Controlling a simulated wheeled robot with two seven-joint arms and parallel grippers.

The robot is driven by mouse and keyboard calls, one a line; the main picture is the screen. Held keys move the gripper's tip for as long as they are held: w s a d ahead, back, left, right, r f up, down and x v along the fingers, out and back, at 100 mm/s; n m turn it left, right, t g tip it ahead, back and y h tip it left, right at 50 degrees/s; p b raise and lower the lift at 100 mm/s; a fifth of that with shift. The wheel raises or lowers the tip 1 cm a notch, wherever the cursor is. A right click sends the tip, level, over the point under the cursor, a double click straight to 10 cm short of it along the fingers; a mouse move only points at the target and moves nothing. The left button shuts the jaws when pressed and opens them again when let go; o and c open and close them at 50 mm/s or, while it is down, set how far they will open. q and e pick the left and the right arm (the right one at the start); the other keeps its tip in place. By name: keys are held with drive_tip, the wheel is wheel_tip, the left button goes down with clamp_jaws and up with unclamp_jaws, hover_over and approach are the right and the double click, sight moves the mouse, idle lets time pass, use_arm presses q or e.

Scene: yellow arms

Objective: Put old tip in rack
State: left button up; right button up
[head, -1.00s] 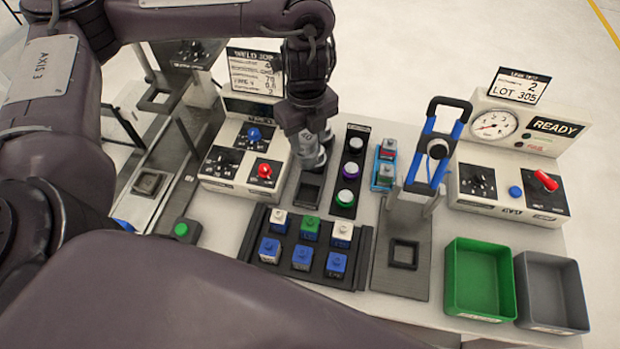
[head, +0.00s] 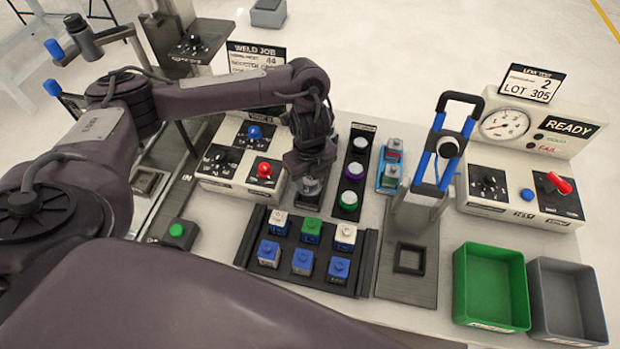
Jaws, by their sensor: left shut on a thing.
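The rack (head: 370,262) is a black tray in the middle of the head view. It holds several square blocks with small knobs: a white and blue one (head: 279,222), a green one (head: 311,230) and another white and blue one (head: 344,237) behind, with blue ones (head: 302,261) in front. My left gripper (head: 311,185) is low, just behind the rack's back row, over the spot of a dark square pad. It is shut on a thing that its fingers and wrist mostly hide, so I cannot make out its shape. My right gripper is out of view.
A black strip with round buttons (head: 353,170) stands close right of my left gripper. A control box with a red knob (head: 264,170) is close left. A blue-handled stand (head: 437,150), a green bin (head: 491,287) and a grey bin (head: 568,300) lie further right.

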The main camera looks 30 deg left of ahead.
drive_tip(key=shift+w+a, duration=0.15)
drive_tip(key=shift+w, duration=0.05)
use_arm(q)
drive_tip(key=shift+f, duration=0.1)
drive_tip(key=o, duration=1.2)
drive_tip(key=shift+o, duration=0.2)
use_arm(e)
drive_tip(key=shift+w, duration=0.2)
use_arm(q)
drive_tip(key=shift+r, duration=0.5)
wheel_tip(320, 180, up, 11)
drive_tip(key=p, duration=0.2)
drive_tip(key=shift+r+p, duration=0.15)
drive_tip(key=shift+p, duration=0.2)
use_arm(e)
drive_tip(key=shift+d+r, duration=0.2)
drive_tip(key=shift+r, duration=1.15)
use_arm(q)
drive_tip(key=shift+s, duration=0.1)
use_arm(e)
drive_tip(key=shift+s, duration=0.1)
